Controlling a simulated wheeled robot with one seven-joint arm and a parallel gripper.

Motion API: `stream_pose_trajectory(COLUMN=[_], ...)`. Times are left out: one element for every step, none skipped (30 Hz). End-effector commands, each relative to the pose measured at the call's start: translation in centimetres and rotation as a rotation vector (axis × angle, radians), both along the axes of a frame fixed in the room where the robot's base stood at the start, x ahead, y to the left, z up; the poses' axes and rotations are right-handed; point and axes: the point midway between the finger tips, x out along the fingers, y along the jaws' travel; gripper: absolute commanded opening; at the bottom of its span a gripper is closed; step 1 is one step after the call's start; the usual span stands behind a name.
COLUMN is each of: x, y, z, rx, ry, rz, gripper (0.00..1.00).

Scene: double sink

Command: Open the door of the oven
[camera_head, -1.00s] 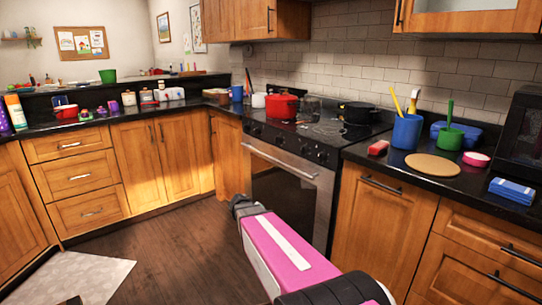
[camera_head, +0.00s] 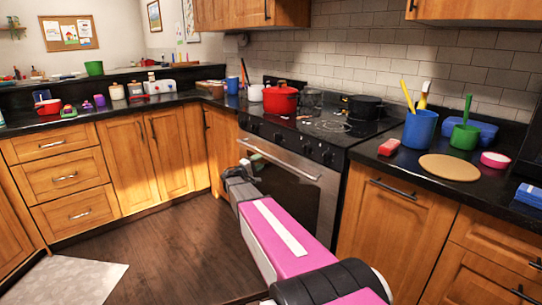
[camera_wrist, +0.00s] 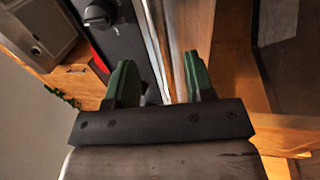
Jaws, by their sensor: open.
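The oven (camera_head: 275,195) has a dark glass door in a steel frame, and the door looks shut. Its long metal handle (camera_head: 290,166) runs across the top of the door. My gripper (camera_head: 243,163) is near the handle's left end, in front of the door. In the wrist view my gripper (camera_wrist: 160,78) has its two green fingers apart. A pale metal strip of the oven front (camera_wrist: 155,45) shows between and beyond them. I cannot tell whether the handle lies between the fingers or whether they touch it.
A row of knobs (camera_head: 302,144) runs above the door. A red pot (camera_head: 280,100) and a black pot (camera_head: 362,108) stand on the stove. Wooden cabinets (camera_head: 380,225) flank the oven. The floor (camera_head: 185,245) in front is clear, with a pale rug (camera_head: 65,278) at the left.

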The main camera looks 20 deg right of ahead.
Motion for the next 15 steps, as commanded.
stream_pose_trajectory(x=[0.4,0.6,0.9,1.0,1.2,1.5,1.7,1.8,2.0,2.1,2.3,2.4,2.5,2.6,2.7], y=[-0.9,-1.4,-2.1,-2.6,-3.1,-3.7,-4.2,-4.7,-5.3,-5.6,-6.0,-6.4,-6.6,-6.9,-7.2], z=[0.2,0.3,0.4,0.6,0.7,0.8,0.9,1.0,1.1,1.2,1.2,1.3,1.4,1.4,1.5], rx=[0.000,0.000,0.000,0.000,0.000,0.000,0.000,0.000,0.000,0.000,0.001,0.001,0.001,0.001,0.001], ry=[0.000,0.000,0.000,0.000,0.000,0.000,0.000,0.000,0.000,0.001,0.001,0.001,0.001,0.001,0.001], rz=[-0.001,-0.001,-0.002,-0.002,-0.002,-0.001,-0.001,-0.001,-0.002,-0.001,0.000,0.000,0.000,0.000,0.000], gripper=[0.48,0.48,0.48,0.48,0.48,0.48,0.48,0.48,0.48,0.48,0.48,0.48,0.48,0.48,0.48])
